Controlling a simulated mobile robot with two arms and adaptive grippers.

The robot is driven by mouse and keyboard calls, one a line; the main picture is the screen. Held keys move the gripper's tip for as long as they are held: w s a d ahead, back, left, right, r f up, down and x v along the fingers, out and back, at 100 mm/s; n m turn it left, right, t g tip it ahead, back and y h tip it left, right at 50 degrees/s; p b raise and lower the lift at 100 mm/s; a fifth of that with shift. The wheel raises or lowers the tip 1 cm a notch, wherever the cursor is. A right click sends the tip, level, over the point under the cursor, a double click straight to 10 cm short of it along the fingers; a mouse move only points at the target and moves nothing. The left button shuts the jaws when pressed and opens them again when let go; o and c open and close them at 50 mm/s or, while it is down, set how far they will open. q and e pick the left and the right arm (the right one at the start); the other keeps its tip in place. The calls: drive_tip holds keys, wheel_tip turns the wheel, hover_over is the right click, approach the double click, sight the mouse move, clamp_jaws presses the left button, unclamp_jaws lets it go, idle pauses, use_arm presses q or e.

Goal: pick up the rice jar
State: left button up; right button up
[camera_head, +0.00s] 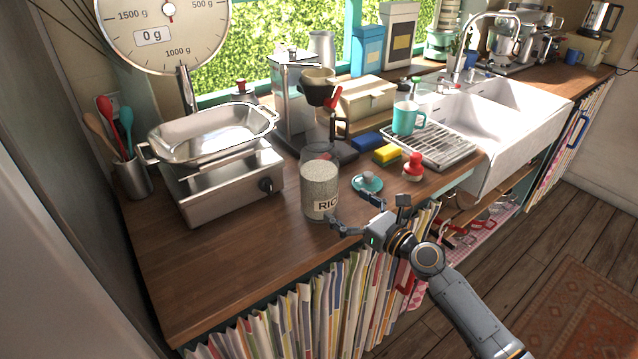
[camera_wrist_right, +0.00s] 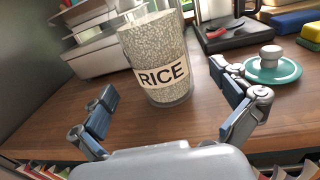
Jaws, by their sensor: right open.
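The rice jar (camera_head: 320,187) is a clear glass jar full of pale grain with a "RICE" label. It stands upright and lidless on the wooden counter near its front edge. In the right wrist view the rice jar (camera_wrist_right: 158,62) stands beyond my fingers, a little left of centre. My right gripper (camera_head: 366,212) is open and empty, just right of and in front of the jar. In the right wrist view my open right gripper (camera_wrist_right: 170,110) has a finger on each side, with the jar ahead of the gap. My left gripper does not show.
A teal lid (camera_head: 367,182) lies right of the jar, with a red-knobbed item (camera_head: 413,166) farther right. The scale (camera_head: 225,178) with its metal tray stands at left. A coffee maker (camera_head: 325,115) is behind. The counter (camera_head: 240,260) is bare at front left.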

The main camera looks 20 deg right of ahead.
sight(333, 196)
drive_tip(key=x, duration=0.3)
drive_tip(key=shift+w+a, duration=0.2)
drive_tip(key=shift+w, duration=0.1)
drive_tip(key=shift+w+a+r, duration=0.1)
drive_tip(key=shift+w+a, duration=0.15)
drive_tip(key=shift+w, duration=0.2)
drive_tip(key=x, duration=0.4)
drive_tip(key=shift+w+a, duration=0.15)
drive_tip(key=shift+a, duration=0.05)
drive_tip(key=shift+c, duration=0.2)
drive_tip(key=c, duration=1.4)
drive_tip(key=shift+r, duration=0.15)
drive_tip(key=shift+c, duration=0.9)
drive_tip(key=shift+r, duration=0.1)
